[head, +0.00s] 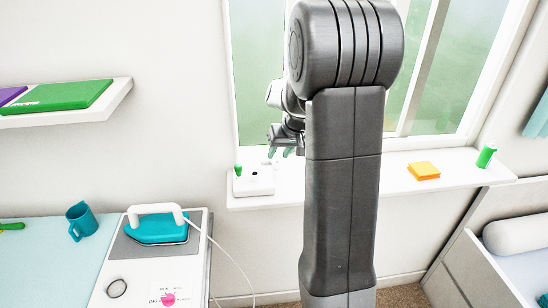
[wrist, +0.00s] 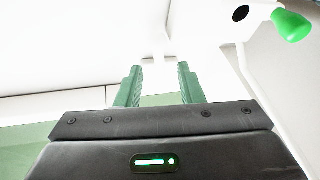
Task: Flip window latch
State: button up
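A window (head: 420,70) with a white frame stands behind my arm, which hides much of its middle. A white box (head: 262,187) with an upright green knob (head: 238,169) and a dark hole sits on the left end of the sill. The green knob (wrist: 293,25) and part of the box also show at the upper right of the wrist view. I cannot tell for sure which part is the latch. My gripper (head: 280,152) is just above and to the right of the box, near the window's lower frame. Its green fingers (wrist: 160,82) are apart with nothing seen between them.
The white sill (head: 395,180) holds an orange pad (head: 423,171) and a green cylinder (head: 486,156) at the right. A teal iron (head: 157,228) and a blue mug (head: 81,221) are at lower left. A shelf (head: 110,103) with books is upper left.

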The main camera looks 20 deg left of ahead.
aim_at(274, 162)
jog(key=shift+x, duration=1.9)
jog(key=shift+s+d, duration=0.1)
jog(key=shift+s, duration=0.05)
